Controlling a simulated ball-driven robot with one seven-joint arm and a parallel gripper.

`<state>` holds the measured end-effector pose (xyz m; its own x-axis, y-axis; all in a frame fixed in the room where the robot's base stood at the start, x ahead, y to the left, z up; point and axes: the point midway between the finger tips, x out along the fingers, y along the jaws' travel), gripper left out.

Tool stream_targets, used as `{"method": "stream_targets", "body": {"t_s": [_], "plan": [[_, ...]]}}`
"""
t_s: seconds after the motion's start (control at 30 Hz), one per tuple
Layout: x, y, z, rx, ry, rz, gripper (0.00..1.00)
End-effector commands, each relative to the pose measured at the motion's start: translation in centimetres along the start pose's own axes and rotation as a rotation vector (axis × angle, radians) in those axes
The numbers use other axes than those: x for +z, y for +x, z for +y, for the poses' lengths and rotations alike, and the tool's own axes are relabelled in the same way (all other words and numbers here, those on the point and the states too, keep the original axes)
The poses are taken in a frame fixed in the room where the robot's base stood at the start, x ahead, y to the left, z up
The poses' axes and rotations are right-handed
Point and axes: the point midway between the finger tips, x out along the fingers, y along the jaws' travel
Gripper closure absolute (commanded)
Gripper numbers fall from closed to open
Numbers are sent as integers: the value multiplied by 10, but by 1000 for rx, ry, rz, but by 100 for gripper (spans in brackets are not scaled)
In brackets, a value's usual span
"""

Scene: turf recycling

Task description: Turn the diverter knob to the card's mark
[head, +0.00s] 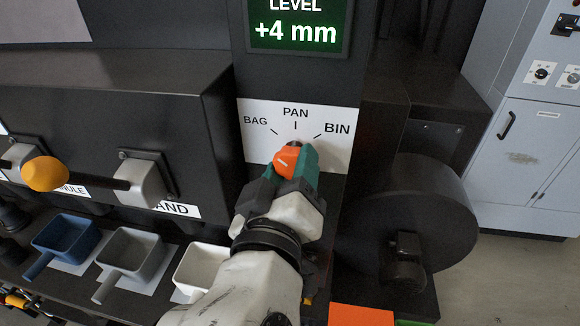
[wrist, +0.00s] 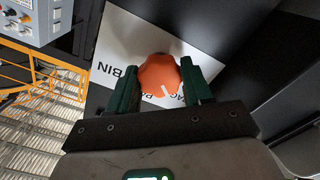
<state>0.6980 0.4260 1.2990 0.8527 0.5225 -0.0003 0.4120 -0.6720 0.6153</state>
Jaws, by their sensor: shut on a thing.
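The orange diverter knob (head: 288,159) sits low on a white plate (head: 262,141) printed BAG, PAN and BIN, each with a tick line. My gripper (head: 290,164) is closed on the knob, with green fingers on both sides. In the wrist view the knob (wrist: 157,72) lies between the two fingers (wrist: 161,84), and the plate (wrist: 120,40) appears upside down. The knob's white pointer line shows there, pointing down and slightly right, towards the partly hidden PAN and BAG lettering. I cannot tell the exact mark. No separate card with a readable mark is in view.
A green screen (head: 298,28) above the plate reads LEVEL +4 mm. Blue (head: 65,243), grey (head: 132,254) and white (head: 199,267) scoops stand at lower left, below an orange-yellow knob (head: 45,174). A large dark drum (head: 425,205) is close on the right. A grey cabinet (head: 520,150) stands behind.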

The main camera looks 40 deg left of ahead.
Motion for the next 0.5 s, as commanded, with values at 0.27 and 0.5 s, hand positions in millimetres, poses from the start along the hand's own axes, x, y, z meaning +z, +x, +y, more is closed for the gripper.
{"method": "stream_targets", "body": {"t_s": [0.27, 0.5], "plan": [[0, 0, 0, 0, -2, 1, 37], [0, 0, 0, 0, -1, 0, 25]]}}
